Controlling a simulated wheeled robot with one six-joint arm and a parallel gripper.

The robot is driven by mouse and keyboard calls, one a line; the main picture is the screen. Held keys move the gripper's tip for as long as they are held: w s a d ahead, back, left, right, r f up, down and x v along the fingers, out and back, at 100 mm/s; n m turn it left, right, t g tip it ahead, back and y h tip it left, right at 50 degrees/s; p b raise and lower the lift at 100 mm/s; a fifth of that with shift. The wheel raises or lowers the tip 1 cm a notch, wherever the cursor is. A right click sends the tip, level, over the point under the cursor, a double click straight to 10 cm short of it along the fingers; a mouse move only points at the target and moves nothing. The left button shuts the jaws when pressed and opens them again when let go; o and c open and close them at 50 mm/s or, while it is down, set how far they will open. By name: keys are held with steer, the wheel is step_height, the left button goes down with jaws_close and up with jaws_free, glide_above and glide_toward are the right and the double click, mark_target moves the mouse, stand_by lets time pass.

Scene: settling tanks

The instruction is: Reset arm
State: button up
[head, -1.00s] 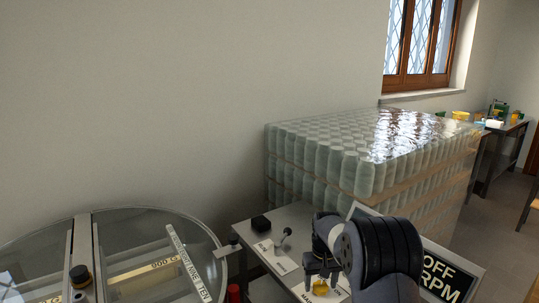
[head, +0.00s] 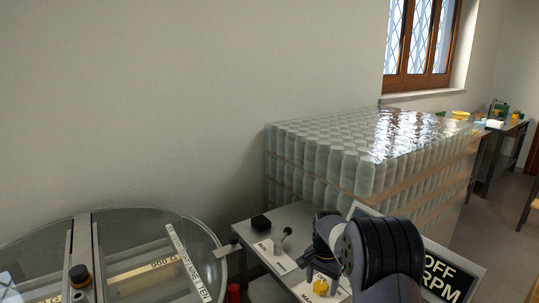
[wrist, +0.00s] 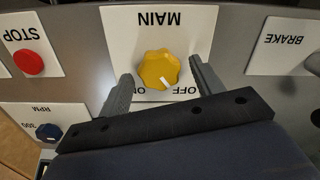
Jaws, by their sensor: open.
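My gripper (wrist: 161,70) is open in the wrist view, one finger on each side of the yellow MAIN knob (wrist: 158,68). Whether the fingers touch the knob I cannot tell. The knob's white mark points down and right, toward the word OFF, on an upside-down white MAIN plate (wrist: 191,17). In the head view my gripper (head: 326,262) hangs just above the yellow knob, which shows below it (head: 321,286). My dark arm hides part of the panel and of the OFF/RPM display.
The wrist view has a red STOP button (wrist: 28,62), a blue RPM knob (wrist: 48,132) and a BRAKE plate (wrist: 290,45). In the head view, a wrapped stack of jars (head: 350,160) stands behind the panel. A round clear-lidded tank (head: 140,225) is at left.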

mark_target(322, 285)
steer(key=shift+m, duration=1.2)
step_height(322, 285, up, 9)
steer(key=shift+b, duration=0.3)
steer(key=shift+r, duration=0.1)
